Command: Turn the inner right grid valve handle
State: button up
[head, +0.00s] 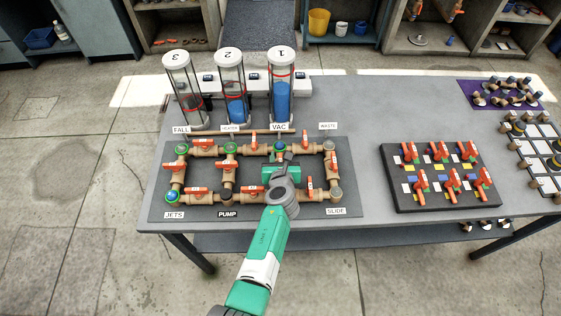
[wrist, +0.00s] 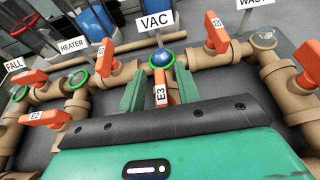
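The grid of tan pipes (head: 207,197) with orange valve handles lies on a dark board on the table. An orange handle labelled E3 (wrist: 161,92) is on the short pipe below the blue-topped joint (wrist: 163,58) at the VAC label, right of the grid's middle. My gripper (wrist: 158,76) is open, with one green finger on each side of this handle. Small gaps seem to show between handle and fingers; I cannot tell whether either touches.
Other orange handles stand close by, one upper left (wrist: 105,58), one upper right (wrist: 215,32) and one at the far right (wrist: 308,62). Three clear cylinders (head: 236,90) stand behind the grid. A black board (head: 440,204) with several orange handles lies to the right.

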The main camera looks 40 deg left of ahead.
jog(key=shift+c, duration=0.4)
grip_shut()
